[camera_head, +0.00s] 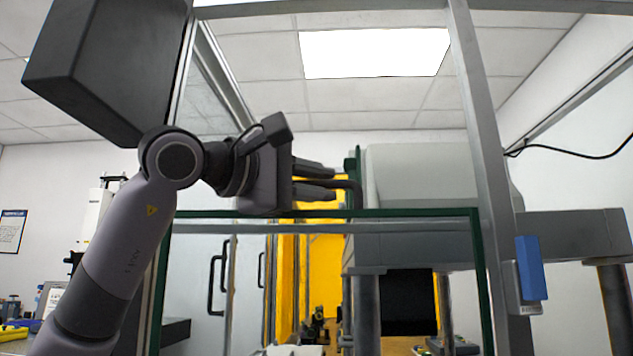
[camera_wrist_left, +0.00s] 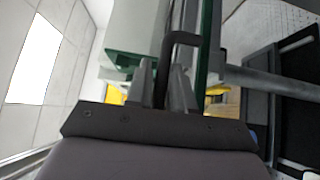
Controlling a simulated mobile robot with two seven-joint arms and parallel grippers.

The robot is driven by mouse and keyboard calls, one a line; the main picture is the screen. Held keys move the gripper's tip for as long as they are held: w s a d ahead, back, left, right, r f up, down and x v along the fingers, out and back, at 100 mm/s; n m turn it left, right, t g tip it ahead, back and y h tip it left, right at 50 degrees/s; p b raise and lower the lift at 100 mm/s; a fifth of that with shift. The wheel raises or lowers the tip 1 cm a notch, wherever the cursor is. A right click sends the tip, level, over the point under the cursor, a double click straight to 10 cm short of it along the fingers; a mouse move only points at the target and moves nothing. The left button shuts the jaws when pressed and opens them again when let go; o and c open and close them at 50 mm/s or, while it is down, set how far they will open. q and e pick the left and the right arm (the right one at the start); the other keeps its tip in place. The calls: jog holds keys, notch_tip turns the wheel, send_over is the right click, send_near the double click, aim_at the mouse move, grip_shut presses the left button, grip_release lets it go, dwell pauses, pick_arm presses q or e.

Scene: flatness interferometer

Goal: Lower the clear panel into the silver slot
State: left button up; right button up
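The clear panel (camera_head: 332,213) is a large see-through sheet with dark green edges. In the head view its top edge runs level across the middle, and its side edges run down out of view. Its green edge also shows in the left wrist view (camera_wrist_left: 207,60). A dark bent handle (camera_head: 354,192) stands at its top edge. My left gripper (camera_head: 318,180) has its two fingers close around the handle's bar; the bar passes between them in the left wrist view (camera_wrist_left: 163,75). The silver slot cannot be told apart; the panel's lower edge is hidden.
A silver upright post (camera_head: 482,150) stands at the right, with a blue box (camera_head: 531,268) on it. A silver crossbar (camera_head: 400,228) lies just below the panel's top edge. A big grey machine (camera_head: 420,190) and yellow panels (camera_head: 325,270) are behind.

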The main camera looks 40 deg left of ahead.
pick_arm(q)
jog(key=o, duration=0.4)
jog(key=shift+s+r, duration=0.1)
jog(key=shift+r, duration=0.1)
jog(key=shift+f, duration=0.25)
jog(key=b+v, duration=0.1)
jog(key=v, duration=0.6)
jog(key=shift+r, duration=0.2)
